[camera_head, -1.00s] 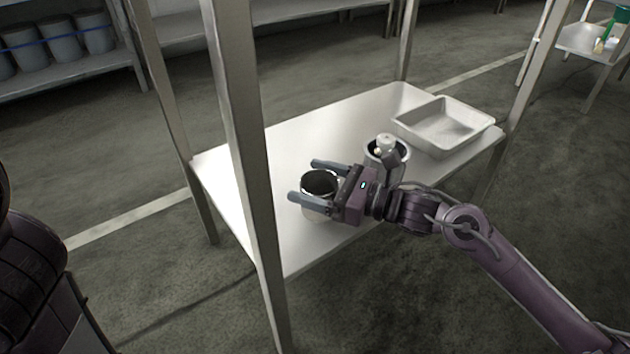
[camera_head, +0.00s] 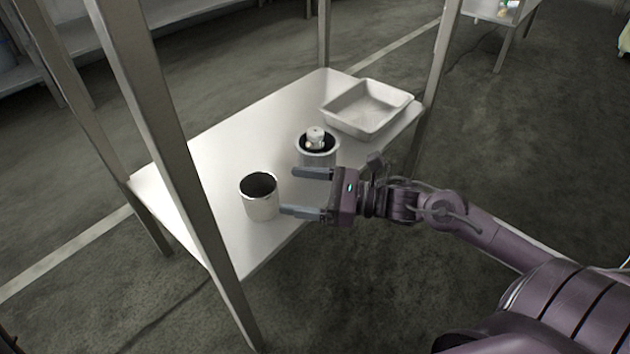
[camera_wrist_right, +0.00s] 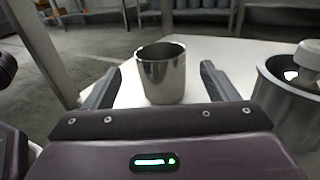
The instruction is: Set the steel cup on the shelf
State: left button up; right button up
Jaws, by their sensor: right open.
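The steel cup (camera_head: 261,204) stands upright on the white shelf (camera_head: 222,149), towards its front left part. It has a shiny wall and a dark open top. My right gripper (camera_head: 288,192) is open and empty, just to the right of the cup in the head view. In the right wrist view the cup (camera_wrist_right: 162,76) stands ahead of the open fingers (camera_wrist_right: 160,84), centred between their lines and apart from the palm. My left gripper is not in view.
A steel container (camera_head: 317,150) with a white-topped item in it stands behind the right gripper; it shows at the right in the wrist view (camera_wrist_right: 290,95). A white tray (camera_head: 366,108) lies at the shelf's back right. Grey posts (camera_head: 165,140) rise at the shelf corners.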

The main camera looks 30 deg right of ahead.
jog(key=shift+p+v, duration=0.55)
jog(key=shift+v, duration=0.8)
